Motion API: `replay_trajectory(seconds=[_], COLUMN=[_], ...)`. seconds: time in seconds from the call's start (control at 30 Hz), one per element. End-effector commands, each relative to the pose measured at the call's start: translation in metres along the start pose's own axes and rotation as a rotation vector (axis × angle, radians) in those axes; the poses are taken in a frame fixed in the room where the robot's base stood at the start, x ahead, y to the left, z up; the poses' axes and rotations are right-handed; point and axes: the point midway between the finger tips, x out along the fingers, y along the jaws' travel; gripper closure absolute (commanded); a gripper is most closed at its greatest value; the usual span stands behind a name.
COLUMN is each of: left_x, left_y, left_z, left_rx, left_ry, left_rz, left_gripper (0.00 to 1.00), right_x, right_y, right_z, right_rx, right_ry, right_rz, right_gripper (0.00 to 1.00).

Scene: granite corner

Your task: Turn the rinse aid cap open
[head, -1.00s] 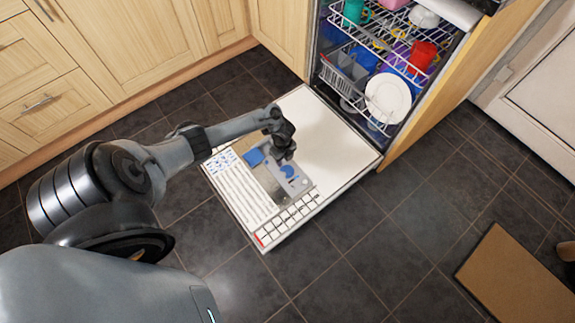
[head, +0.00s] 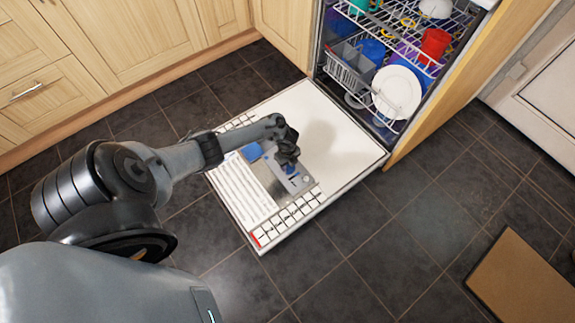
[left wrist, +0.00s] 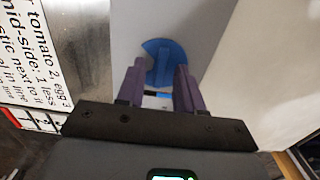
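The rinse aid cap (left wrist: 164,62) is a round blue disc with a raised grip bar, set in a grey dispenser panel (left wrist: 207,30) on the lowered dishwasher door (head: 335,125). In the head view it is mostly hidden by my left gripper (head: 291,163), which is over the dispenser. In the left wrist view, my left gripper's two purple fingers (left wrist: 159,85) are apart. They point at the cap, and its grip bar shows in the gap between them. I cannot tell whether the fingers touch the cap. My right gripper is not in view.
A blue flap (head: 252,151) lies beside the cap on the dispenser. A printed text sheet (head: 240,193) and a row of white tiles (head: 287,215) are on the door. Loaded racks (head: 345,72) stand behind it. Dark floor is clear to the right, before a brown mat (head: 525,280).

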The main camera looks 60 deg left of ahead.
Motion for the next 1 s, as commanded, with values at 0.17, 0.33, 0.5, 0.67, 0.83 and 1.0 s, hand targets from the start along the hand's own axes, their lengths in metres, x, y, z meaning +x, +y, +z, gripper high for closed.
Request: replay_trajectory(seconds=[0.17, 0.33, 0.5, 0.67, 0.83, 1.0], left_x=[0.0012, 0.0010, 0.0011, 0.0011, 0.0008, -0.0002], left_y=[-0.0004, -0.0003, -0.0003, -0.0002, -0.0001, -0.0001], left_z=[0.0000, 0.0000, 0.0000, 0.0000, 0.0000, 0.0001], left_rx=[0.000, 0.000, 0.000, 0.000, -0.008, -0.052], left_ry=[0.000, 0.000, 0.000, 0.000, 0.000, 0.000], left_rz=[-0.001, -0.001, -0.001, 0.000, 0.000, 0.000], left_gripper=[0.64, 0.70, 0.96, 1.00, 1.00, 1.00], right_x=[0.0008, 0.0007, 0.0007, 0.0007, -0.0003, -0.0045], right_y=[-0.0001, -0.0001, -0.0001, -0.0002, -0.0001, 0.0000], right_z=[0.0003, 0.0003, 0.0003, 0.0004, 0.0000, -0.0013], right_rx=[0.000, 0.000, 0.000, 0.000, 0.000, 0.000], right_ry=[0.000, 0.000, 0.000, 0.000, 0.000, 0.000], right_rz=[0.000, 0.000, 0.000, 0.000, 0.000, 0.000], right_gripper=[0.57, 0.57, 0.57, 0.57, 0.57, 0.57])
